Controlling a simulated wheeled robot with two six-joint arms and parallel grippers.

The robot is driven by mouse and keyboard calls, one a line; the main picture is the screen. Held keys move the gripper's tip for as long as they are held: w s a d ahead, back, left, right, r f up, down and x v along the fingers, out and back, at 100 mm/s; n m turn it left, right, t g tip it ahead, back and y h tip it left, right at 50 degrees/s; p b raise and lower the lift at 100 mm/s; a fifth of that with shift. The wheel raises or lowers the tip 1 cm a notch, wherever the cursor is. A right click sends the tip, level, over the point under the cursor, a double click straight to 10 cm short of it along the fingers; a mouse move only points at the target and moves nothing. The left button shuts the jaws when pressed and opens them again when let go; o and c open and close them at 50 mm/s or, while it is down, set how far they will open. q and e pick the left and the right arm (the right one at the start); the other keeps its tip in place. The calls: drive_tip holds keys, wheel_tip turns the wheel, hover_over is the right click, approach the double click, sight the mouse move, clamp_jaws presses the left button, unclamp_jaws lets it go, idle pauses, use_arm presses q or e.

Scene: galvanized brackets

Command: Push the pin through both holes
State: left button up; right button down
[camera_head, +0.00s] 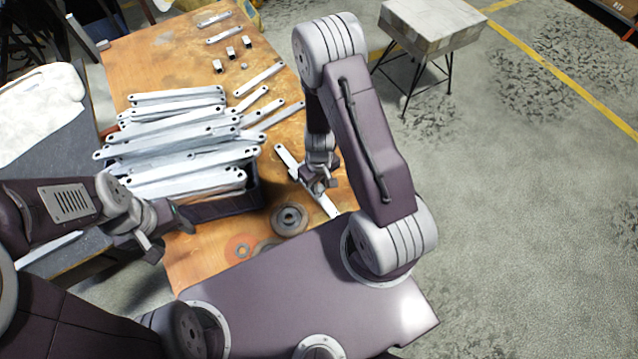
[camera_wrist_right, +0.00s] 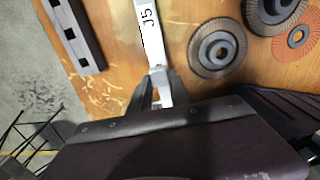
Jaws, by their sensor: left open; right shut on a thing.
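My right gripper (camera_head: 318,186) is low over the right part of the table, shut on a long pale metal bracket (camera_head: 287,160) with a hole near its far end. In the right wrist view the gripper (camera_wrist_right: 156,92) closes around this bracket (camera_wrist_right: 152,40), which bears the mark "J5". The fingers hide part of it. My left gripper (camera_head: 168,238) is open and empty beside the table's left edge, near the bracket pile. Many similar brackets with end holes (camera_head: 180,150) lie piled over a dark crate (camera_head: 215,208). I cannot make out a pin in either view.
Abrasive discs lie near the table's front: a dark one (camera_head: 290,219) and an orange one (camera_head: 240,248). Small metal blocks (camera_head: 231,53) and loose brackets (camera_head: 225,34) lie at the back. A dark slotted bar (camera_wrist_right: 74,35) shows in the wrist view.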

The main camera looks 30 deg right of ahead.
drive_tip(key=shift+f+b, duration=1.7)
idle(0.3)
drive_tip(key=c, duration=1.1)
unclamp_jaws()
drive_tip(key=shift+c, duration=0.2)
wheel_tip(320, 180, up, 10)
drive_tip(key=p, duration=0.9)
drive_tip(key=shift+f, duration=0.45)
